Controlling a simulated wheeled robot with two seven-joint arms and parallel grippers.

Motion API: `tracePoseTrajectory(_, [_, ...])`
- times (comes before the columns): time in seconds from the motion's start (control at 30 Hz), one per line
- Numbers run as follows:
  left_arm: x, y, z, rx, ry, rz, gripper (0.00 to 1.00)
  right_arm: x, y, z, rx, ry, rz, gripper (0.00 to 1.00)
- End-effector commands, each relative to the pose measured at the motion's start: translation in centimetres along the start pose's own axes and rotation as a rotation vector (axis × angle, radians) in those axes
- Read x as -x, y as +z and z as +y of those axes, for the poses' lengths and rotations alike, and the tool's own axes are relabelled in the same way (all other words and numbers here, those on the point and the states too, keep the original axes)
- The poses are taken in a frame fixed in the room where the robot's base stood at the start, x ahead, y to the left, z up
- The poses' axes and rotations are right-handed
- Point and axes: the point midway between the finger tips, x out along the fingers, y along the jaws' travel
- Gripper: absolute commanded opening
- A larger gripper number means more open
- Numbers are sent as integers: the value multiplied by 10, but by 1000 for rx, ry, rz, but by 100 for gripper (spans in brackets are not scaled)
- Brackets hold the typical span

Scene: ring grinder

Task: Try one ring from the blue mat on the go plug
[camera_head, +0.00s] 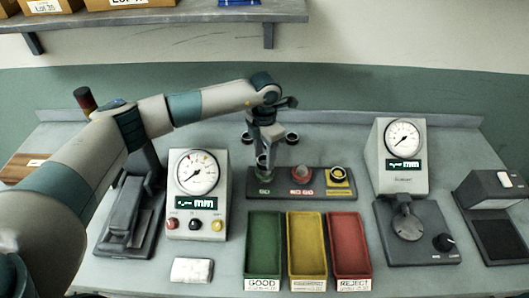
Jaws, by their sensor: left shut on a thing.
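My left gripper (264,150) points down over the green GO plug (264,176) at the left end of a dark gauge block (315,189). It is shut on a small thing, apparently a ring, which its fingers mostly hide. I cannot tell whether the ring is around the plug or just above it. The NO GO plug (301,174) has a red base, and a third post (337,173) has a yellow one. Dark rings (292,138) show behind the block, on both sides of the gripper. The blue mat cannot be made out. My right gripper is not in view.
Green GOOD (263,283), yellow (308,284) and red REJECT (354,284) trays stand in front of the block. A dial gauge (197,205) stands left and another (401,160) right. A pale block (192,270) lies front left. A dark device (495,215) stands far right.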

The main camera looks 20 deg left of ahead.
Motion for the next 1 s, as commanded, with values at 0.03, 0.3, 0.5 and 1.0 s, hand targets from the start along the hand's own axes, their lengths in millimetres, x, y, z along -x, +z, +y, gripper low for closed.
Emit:
tracePoseTrajectory(0.03, [-5, 0, 0, 0, 0, 1, 15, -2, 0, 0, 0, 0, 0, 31])
tracePoseTrajectory(0.3, [-23, 0, 0, 0, 0, 0, 15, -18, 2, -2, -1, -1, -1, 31])
tracePoseTrajectory(0.5, [-29, 0, 0, -1, 1, 0, 15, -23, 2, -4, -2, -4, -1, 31])
tracePoseTrajectory(1.0, [-30, 0, 0, -1, 1, 0, 54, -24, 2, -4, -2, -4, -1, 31])
